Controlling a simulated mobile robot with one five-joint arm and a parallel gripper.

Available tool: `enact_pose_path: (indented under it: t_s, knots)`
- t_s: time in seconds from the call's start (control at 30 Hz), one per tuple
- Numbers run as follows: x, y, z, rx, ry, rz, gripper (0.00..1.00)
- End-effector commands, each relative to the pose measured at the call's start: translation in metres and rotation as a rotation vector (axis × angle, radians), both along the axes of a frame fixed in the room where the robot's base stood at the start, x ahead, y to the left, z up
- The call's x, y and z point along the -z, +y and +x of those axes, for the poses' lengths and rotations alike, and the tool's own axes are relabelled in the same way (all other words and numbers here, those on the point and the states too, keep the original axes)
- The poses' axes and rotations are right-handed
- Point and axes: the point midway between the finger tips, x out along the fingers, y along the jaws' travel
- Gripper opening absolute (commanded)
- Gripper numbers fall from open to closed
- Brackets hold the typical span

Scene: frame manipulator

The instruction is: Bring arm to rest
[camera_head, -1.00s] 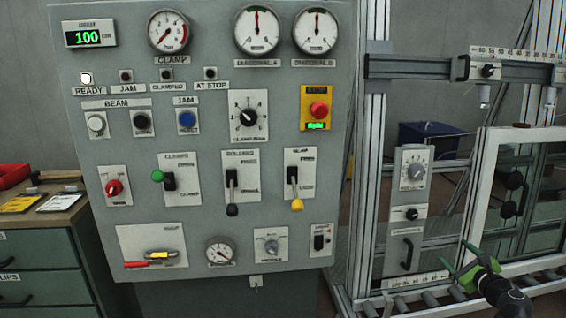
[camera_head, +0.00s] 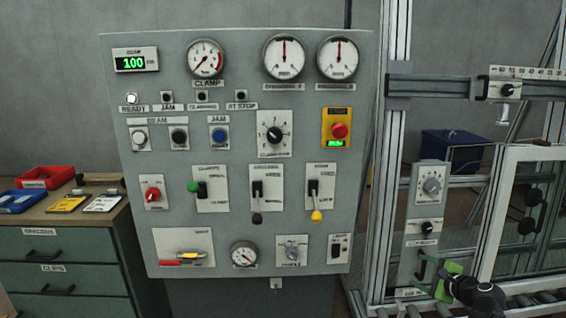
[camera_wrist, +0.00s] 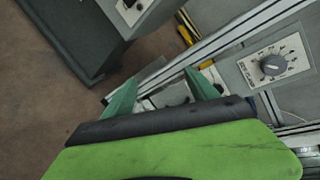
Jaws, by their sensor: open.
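My gripper (camera_head: 428,278) is at the lower right of the head view, in front of the metal frame and right of the control panel (camera_head: 200,130). Its two green fingers stand apart with nothing between them. In the wrist view, the fingertips of my gripper (camera_wrist: 163,92) point away over the green gripper body. My dark arm link behind it reaches the lower right edge of the head view. The rest of the arm is out of view.
The metal frame (camera_head: 395,150) with a dial plate (camera_head: 431,184) stands close behind my gripper. A grey dial (camera_wrist: 271,65) shows at the right of the wrist view. Rollers (camera_head: 530,300) run along the bottom right. A drawer cabinet (camera_head: 65,250) with trays stands at left. Brown floor (camera_wrist: 50,100) is clear.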

Motion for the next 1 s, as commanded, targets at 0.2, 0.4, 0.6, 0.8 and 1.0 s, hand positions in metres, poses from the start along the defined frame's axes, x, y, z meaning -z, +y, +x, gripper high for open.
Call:
enact_pose_path:
  t_s: [0.2, 0.4, 0.6, 0.8, 1.0]
  knots:
    - [-0.035, 0.147, 0.006, -0.489, 0.199, -0.375, 0.68]
    - [-0.069, 0.276, -0.047, -1.16, 0.409, -0.856, 0.68]
    - [-0.097, 0.318, -0.09, -1.573, 0.536, -1.133, 0.68]
    - [-0.097, 0.324, -0.099, -1.66, 0.568, -1.189, 0.68]
    - [-0.096, 0.324, -0.098, -1.655, 0.567, -1.187, 0.68]
